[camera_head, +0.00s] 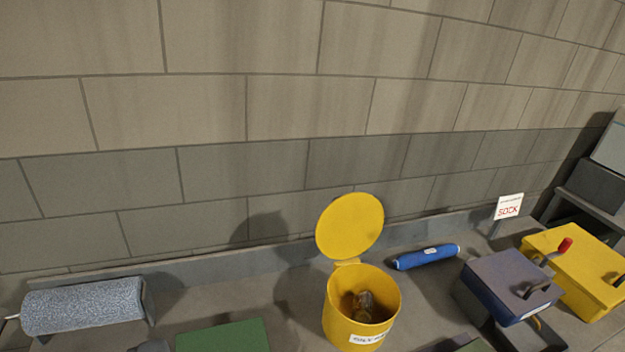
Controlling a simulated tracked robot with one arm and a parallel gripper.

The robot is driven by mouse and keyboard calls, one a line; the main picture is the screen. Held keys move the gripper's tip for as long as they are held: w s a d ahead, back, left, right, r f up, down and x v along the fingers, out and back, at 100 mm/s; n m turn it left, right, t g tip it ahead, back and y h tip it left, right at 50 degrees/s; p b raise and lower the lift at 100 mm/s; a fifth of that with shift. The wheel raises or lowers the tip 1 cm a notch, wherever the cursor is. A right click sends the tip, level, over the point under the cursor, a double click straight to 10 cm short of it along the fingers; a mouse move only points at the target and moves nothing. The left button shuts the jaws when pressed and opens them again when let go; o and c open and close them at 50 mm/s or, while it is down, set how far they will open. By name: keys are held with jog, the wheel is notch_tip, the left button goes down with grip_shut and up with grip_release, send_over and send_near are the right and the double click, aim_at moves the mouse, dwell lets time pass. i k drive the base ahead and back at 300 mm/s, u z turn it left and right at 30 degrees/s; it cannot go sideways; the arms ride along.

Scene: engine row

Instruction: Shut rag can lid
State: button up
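The yellow rag can (333,306) stands upright on the grey bench near the bottom middle, with a white label on its front. Its round yellow lid (350,226) stands open, tilted up behind the can on a hinge at the back rim. Inside the can lies a brownish, crumpled content (363,303), too dim to make out clearly. My gripper is not in view.
A grey speckled roll (82,306) lies at the left, beside a green mat (222,337). A blue roll (427,256) lies right of the can. A dark blue box (508,284), yellow case (582,265) and small sign (508,206) stand farther right. A block wall rises behind.

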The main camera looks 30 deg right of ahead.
aim_at(350, 224)
jog(key=z, duration=0.3)
jog(key=i, duration=0.9)
jog(key=z, duration=0.65)
